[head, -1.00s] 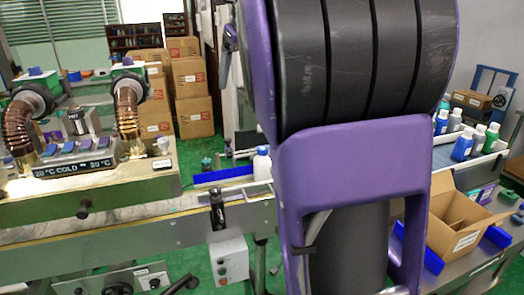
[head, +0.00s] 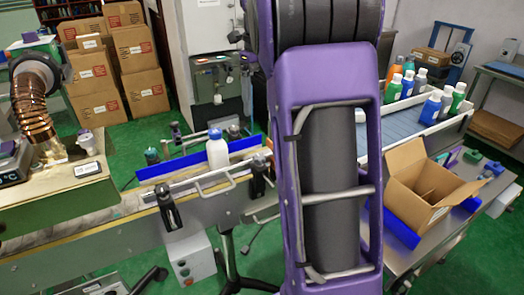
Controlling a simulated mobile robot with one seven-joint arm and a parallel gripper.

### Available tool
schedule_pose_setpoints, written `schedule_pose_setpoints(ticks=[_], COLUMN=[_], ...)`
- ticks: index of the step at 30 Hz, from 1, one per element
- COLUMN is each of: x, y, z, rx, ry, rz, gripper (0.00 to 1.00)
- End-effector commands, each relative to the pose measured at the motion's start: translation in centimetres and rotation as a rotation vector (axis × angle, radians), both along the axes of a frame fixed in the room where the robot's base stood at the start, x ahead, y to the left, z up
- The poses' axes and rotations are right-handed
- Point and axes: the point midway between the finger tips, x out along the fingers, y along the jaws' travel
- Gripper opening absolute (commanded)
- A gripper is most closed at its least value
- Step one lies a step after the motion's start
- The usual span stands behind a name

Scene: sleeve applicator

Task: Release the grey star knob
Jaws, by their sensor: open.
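I cannot make out a grey star knob for certain. Black clamp posts stand on the conveyor's side, one at the left (head: 167,205) and one near my arm (head: 258,178). A white bottle with a blue cap (head: 217,153) stands upright on the conveyor between rails. My purple arm fills the middle of the head view and hides what is behind it. My gripper is not in view, so I cannot see its place relative to the knob.
An open cardboard box (head: 425,190) sits on a steel table at right. A white-edged conveyor (head: 395,145) carries several bottles behind it. A copper-hosed machine (head: 37,112) stands at left. Stacked cartons (head: 138,70) are at the back.

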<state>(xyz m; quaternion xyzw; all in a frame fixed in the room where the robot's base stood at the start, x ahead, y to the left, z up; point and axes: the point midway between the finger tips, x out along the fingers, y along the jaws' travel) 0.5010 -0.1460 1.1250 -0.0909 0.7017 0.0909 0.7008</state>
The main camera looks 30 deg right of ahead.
Motion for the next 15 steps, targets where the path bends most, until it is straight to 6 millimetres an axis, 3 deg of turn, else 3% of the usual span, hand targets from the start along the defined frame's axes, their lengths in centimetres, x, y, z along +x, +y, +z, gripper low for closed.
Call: schedule_pose_setpoints(ticks=[15], x=[-0.1], y=[0.0], z=[-11.4], rx=[0.001], ry=[0.002], rz=[0.000], gripper=[0.75])
